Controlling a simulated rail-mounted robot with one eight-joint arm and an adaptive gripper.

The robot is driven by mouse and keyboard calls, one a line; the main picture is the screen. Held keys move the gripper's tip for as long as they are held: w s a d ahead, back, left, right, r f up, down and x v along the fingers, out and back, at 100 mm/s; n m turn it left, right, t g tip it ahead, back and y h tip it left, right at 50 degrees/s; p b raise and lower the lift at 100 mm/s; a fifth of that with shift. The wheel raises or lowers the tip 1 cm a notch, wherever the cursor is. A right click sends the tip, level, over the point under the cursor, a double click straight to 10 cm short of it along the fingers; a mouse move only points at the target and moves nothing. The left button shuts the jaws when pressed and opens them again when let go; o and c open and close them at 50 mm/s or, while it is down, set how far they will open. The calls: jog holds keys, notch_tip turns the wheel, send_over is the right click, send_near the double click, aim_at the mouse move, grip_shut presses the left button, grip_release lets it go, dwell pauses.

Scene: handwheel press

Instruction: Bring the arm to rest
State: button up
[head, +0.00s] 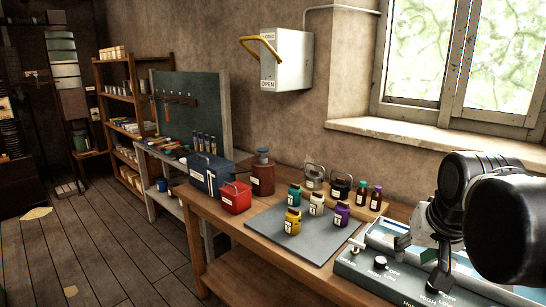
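My arm enters from the right edge of the head view, and its dark upper links are large and close there. My gripper (422,262) points down over the grey control panel (375,277) at the front right. Its two fingers look spread apart, with nothing seen between them. Whether a fingertip touches the panel or a knob cannot be told. The panel has dark knobs with "HIGH" and "OFF" labels, and part of it is hidden behind my gripper and arm.
A grey mat (268,223) on the wooden bench holds yellow (293,221), teal (294,196), white (317,203) and purple (342,214) jars. A red box (236,198) and blue toolbox (207,174) stand left. A wall box (287,60) has a yellow lever. Floor at left is mostly clear.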

jog(key=s+a+f+n+t+y, duration=0.1)
jog(key=s+a+f+n, duration=0.2)
jog(key=s+a+f, duration=0.4)
jog(key=shift+s+a+t, duration=0.15)
jog(key=shift+s+t, duration=0.15)
jog(key=shift+s, duration=0.1)
jog(key=shift+f, duration=0.1)
dwell(6.8)
